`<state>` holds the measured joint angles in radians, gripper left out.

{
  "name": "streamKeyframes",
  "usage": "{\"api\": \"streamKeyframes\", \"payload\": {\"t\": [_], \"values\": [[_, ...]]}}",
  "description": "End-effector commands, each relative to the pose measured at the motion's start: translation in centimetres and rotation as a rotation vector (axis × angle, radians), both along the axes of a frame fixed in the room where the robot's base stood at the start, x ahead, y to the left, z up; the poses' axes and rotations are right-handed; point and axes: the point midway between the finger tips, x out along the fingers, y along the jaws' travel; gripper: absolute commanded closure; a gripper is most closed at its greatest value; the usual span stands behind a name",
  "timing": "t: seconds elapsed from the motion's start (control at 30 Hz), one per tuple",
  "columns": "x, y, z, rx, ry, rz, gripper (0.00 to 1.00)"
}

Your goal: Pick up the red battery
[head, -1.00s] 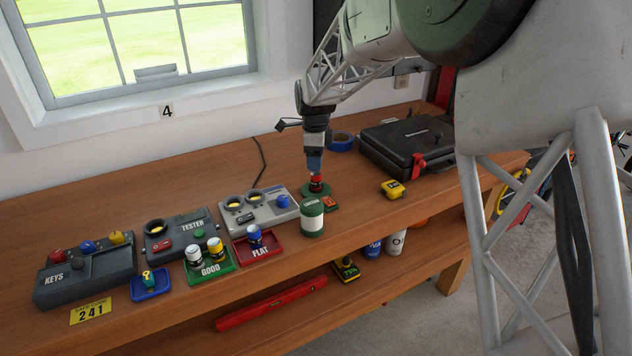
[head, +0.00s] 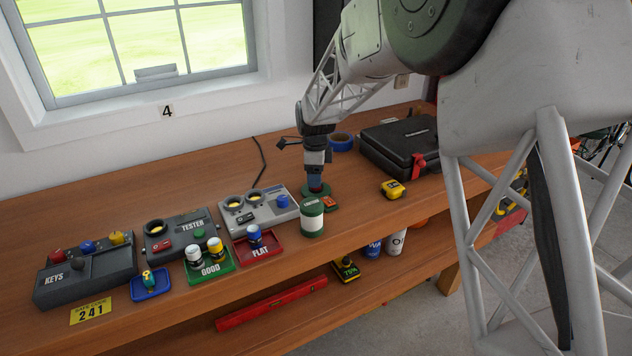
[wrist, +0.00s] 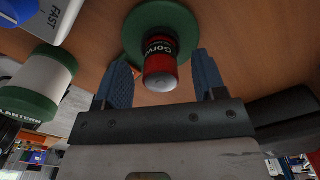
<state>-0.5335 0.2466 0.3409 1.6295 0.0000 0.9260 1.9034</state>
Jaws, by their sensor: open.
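The red battery (wrist: 161,68) stands on a round green base (wrist: 178,17) in the wrist view, its silver end facing the camera. My gripper (wrist: 162,78) is open, with one blue finger on each side of the battery. I cannot tell whether either finger touches it. In the head view my gripper (head: 316,188) points down over the green base (head: 322,194) and hides most or all of the battery.
A green and white canister (head: 312,218) stands close in front of my gripper. A charger box (head: 262,208), a red FLAT tray (head: 268,254) and a green GOOD tray (head: 222,272) are to the left. A yellow tape measure (head: 393,189) and black case (head: 385,147) are to the right.

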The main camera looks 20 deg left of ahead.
Motion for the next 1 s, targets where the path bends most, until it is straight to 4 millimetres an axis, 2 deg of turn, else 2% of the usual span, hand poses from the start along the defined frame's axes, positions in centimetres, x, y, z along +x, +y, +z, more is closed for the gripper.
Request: {"api": "streamKeyframes", "payload": {"t": [0.1,0.23,0.77,0.87,1.0], "values": [[0.0,0.0,-1.2,0.0,0.0,0.0,0.36],[0.1,0.0,-1.7,0.001,-0.002,0.0,0.36],[0.0,0.0,-1.8,0.0,-0.001,0.0,0.36],[0.0,0.0,-1.8,0.001,-0.001,0.0,0.48],[0.0,0.0,-1.8,0.0,-0.001,0.0,0.69]]}}
